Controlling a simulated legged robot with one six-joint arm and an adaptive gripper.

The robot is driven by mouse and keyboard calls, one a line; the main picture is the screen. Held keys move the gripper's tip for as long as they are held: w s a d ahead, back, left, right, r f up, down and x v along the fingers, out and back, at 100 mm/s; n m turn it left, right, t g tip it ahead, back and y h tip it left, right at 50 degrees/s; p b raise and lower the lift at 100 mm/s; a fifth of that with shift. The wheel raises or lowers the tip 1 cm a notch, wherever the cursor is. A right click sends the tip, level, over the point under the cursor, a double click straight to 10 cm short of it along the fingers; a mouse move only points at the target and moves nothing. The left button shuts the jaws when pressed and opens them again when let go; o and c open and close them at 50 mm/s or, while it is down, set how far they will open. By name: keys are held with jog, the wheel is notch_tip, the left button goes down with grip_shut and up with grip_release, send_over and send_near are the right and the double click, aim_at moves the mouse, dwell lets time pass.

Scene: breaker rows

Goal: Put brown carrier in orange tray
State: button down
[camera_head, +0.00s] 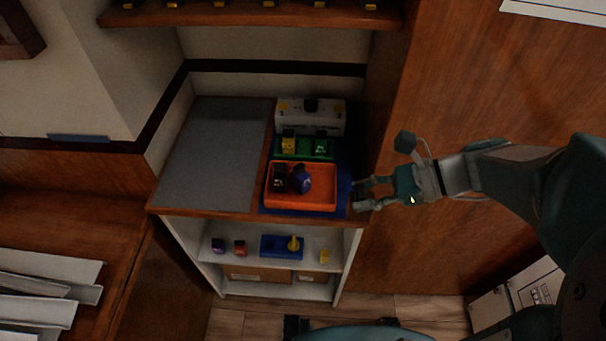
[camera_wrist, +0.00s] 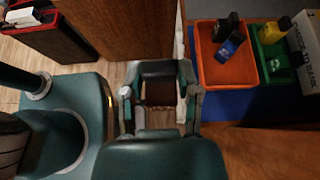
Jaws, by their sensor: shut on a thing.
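My gripper (camera_head: 371,193) is just right of the cabinet top, beside the orange tray (camera_head: 300,206). In the wrist view its fingers (camera_wrist: 160,100) are closed on a dark brown block, which I take as the brown carrier (camera_wrist: 160,92). The carrier is held clear of the tray, over the space beside the cabinet. In the head view I cannot make it out between the fingers. The orange tray, also in the wrist view (camera_wrist: 215,80), holds a black piece (camera_head: 279,178) and a dark blue piece (camera_head: 301,181).
The tray lies on a blue mat (camera_head: 342,198). A green tray (camera_head: 318,156) with yellow and green pieces is behind it, then a white box (camera_head: 308,118). A grey surface (camera_head: 218,150) at left is clear. Small pieces and a blue tray (camera_head: 273,247) are on the shelf below.

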jog(key=w+a+f, duration=0.2)
jog(key=w+f, duration=0.1)
jog(key=w, duration=0.1)
jog(key=w+a+f, duration=0.2)
jog(key=w+f, duration=0.2)
jog(key=w+a+f, duration=0.2)
jog(key=w+f, duration=0.1)
jog(key=w, duration=0.1)
jog(key=shift+a+f, duration=0.15)
jog(key=shift+a, duration=0.1)
jog(key=shift+f, duration=1.35)
jog(key=shift+f, duration=0.1)
jog(key=shift+c, duration=1.6)
grip_release()
